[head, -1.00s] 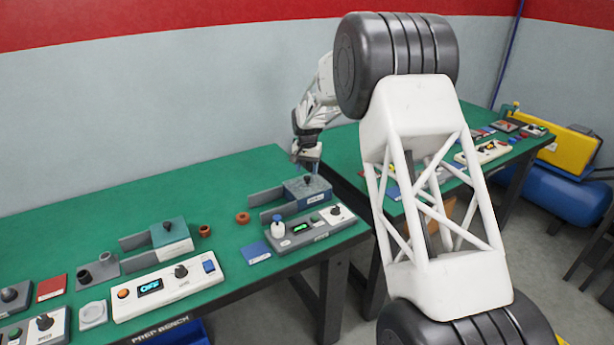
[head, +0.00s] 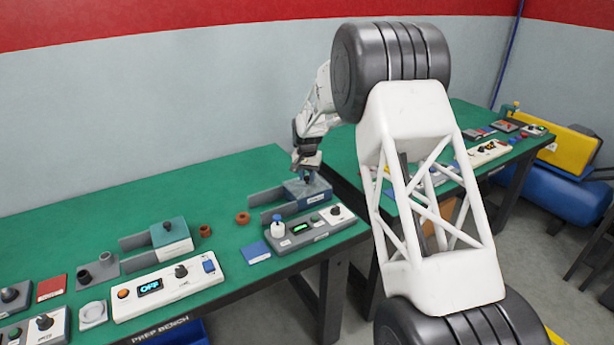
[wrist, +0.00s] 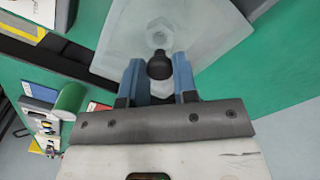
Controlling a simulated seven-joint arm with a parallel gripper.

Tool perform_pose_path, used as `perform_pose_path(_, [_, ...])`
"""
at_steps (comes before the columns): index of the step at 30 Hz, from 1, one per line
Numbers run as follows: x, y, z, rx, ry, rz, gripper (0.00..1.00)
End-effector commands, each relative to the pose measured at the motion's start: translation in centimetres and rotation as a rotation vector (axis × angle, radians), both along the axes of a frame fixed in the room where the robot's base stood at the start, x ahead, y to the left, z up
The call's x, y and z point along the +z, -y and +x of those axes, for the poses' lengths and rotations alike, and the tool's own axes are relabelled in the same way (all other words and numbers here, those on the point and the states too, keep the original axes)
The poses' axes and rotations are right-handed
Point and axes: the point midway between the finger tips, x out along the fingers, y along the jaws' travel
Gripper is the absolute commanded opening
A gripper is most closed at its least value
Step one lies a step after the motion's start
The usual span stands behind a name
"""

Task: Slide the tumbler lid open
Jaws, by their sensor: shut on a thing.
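The tumbler box (head: 318,192), blue-grey with its lid on top, stands near the right end of the near green bench. Two grey rails run left from it. In the wrist view the lid (wrist: 205,32) is a pale plate with a hex-shaped mark and a black knob (wrist: 158,64). My gripper (wrist: 158,75) is over the lid with its blue fingers on either side of the knob, shut on it. In the head view my gripper (head: 307,174) comes down on the box from above and hides most of the knob.
A grey control panel (head: 309,236) with knobs and a green display stands just in front of the box. A brown ring (head: 242,218) and a similar teal box (head: 170,236) are to the left. The bench (head: 100,215) is clear behind them. My arm blocks much of the right side.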

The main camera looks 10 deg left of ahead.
Motion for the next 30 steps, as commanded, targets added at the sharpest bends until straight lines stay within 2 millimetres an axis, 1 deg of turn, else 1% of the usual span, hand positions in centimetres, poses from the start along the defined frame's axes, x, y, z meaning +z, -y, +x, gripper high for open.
perform_pose_path(7, [0.0, -0.1, -0.1, 0.000, 0.000, 0.000, 0.00])
perform_pose_path(11, [0.0, -0.8, -0.7, 0.002, 0.000, 0.000, 0.00])
perform_pose_path(14, [0.1, -1.9, -1.8, 0.003, 0.001, 0.000, 0.00])
perform_pose_path(27, [0.1, -8.5, -8.4, 0.003, 0.000, 0.000, 0.00])
perform_pose_path(30, [0.1, -9.3, -9.2, 0.001, 0.001, 0.001, 0.00])
